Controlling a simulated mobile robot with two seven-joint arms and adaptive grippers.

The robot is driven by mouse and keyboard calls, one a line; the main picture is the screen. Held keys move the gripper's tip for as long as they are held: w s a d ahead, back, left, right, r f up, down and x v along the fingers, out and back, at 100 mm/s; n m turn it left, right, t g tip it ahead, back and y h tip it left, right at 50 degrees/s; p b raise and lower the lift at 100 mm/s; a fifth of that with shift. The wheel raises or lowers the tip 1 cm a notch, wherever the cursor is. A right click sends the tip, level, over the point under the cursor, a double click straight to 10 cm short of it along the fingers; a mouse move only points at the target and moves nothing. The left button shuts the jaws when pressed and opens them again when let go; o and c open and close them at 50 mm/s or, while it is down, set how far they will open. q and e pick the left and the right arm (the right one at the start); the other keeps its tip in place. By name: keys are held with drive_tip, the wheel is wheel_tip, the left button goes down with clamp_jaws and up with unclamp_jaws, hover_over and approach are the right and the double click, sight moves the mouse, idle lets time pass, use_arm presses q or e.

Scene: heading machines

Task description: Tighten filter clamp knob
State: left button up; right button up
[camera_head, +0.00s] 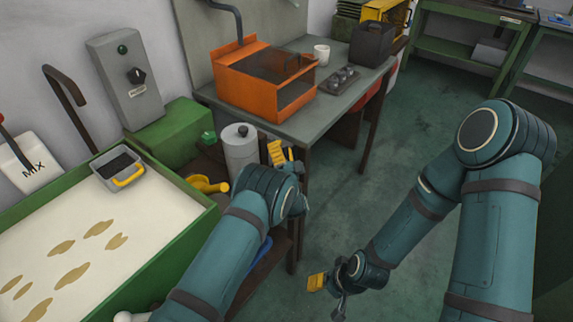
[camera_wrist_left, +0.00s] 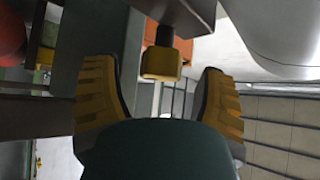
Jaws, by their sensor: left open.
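A yellow knob (camera_wrist_left: 160,64) on a dark stem shows in the left wrist view, ahead of and between the fingers of my open left gripper (camera_wrist_left: 159,85). Gaps remain on both sides of it, and no contact shows. In the head view the left gripper (camera_head: 279,152) is just right of a grey filter cylinder (camera_head: 240,152); the knob is not clearly seen there, probably hidden by the gripper. The cylinder has a small dark piece on top. My right gripper (camera_head: 328,287) hangs low over the floor, away from the filter; its opening is unclear.
A grey table (camera_head: 345,100) behind the filter carries an orange box (camera_head: 255,85) and a white mug (camera_head: 321,54). A yellow-handled part (camera_head: 207,184) sits left of the cylinder. A green-edged tray (camera_head: 110,230) fills the left. The floor at right is open.

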use_arm(q)
drive_tip(key=s+d+f, duration=0.1)
drive_tip(key=s+d, duration=0.1)
drive_tip(key=s, duration=0.5)
drive_tip(key=s+d, duration=0.2)
drive_tip(key=s, duration=0.6)
drive_tip(key=shift+d+f, duration=0.2)
drive_tip(key=shift+f, duration=0.15)
